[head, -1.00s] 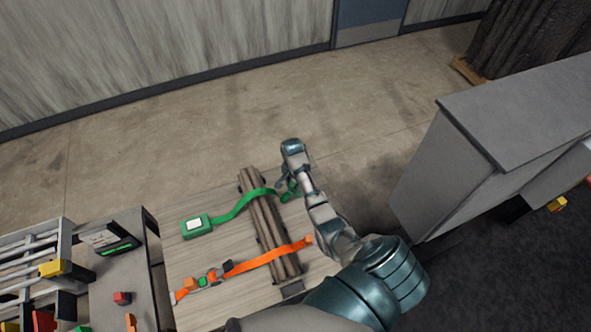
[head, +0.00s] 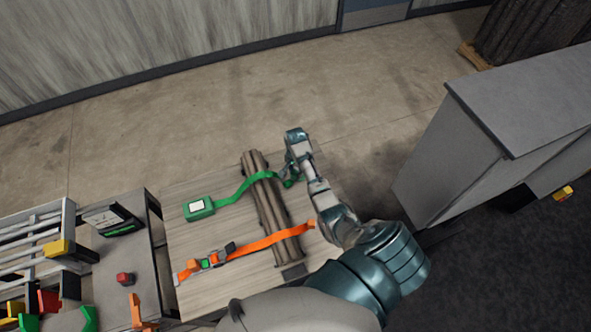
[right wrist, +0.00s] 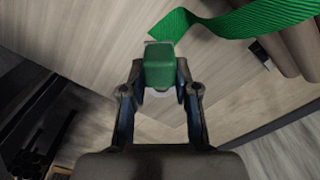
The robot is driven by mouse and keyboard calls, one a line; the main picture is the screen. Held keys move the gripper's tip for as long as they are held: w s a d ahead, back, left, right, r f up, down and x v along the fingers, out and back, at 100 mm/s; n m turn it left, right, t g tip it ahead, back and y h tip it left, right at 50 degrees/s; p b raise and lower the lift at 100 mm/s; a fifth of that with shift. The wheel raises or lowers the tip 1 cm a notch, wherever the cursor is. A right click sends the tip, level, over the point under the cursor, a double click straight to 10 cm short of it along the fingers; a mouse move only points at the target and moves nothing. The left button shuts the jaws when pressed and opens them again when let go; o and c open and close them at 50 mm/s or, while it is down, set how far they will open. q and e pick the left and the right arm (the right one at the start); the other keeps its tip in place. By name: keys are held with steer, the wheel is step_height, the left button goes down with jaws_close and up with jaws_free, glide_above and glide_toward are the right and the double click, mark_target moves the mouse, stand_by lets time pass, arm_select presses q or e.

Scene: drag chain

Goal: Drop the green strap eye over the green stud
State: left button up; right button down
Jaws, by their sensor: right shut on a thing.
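The green strap (head: 232,193) runs from a green box (head: 198,207) on the left of the table, over the grey bundle (head: 268,205), to the bundle's right side. My right gripper (head: 292,178) is at that end, just right of the bundle. In the right wrist view, my right gripper (right wrist: 160,88) is shut on a green block-like end piece (right wrist: 160,62), which I take for the strap eye. The strap (right wrist: 235,20) shows as a broad band above it. I cannot make out the green stud or the eye's opening. My left gripper is out of view.
An orange strap (head: 265,241) with a buckle crosses the nearer part of the bundle. The light wooden table (head: 235,285) has bare room in front. A rack (head: 35,250) stands at the left, and a grey cabinet (head: 480,150) stands at the right.

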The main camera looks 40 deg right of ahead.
steer(key=shift+f+b, duration=1.05)
steer(key=shift+f, duration=1.85)
steer(key=c, duration=0.8)
jaws_free()
step_height(320, 180, up, 12)
steer(key=shift+w+d+f, duration=0.1)
steer(key=shift+f, duration=0.05)
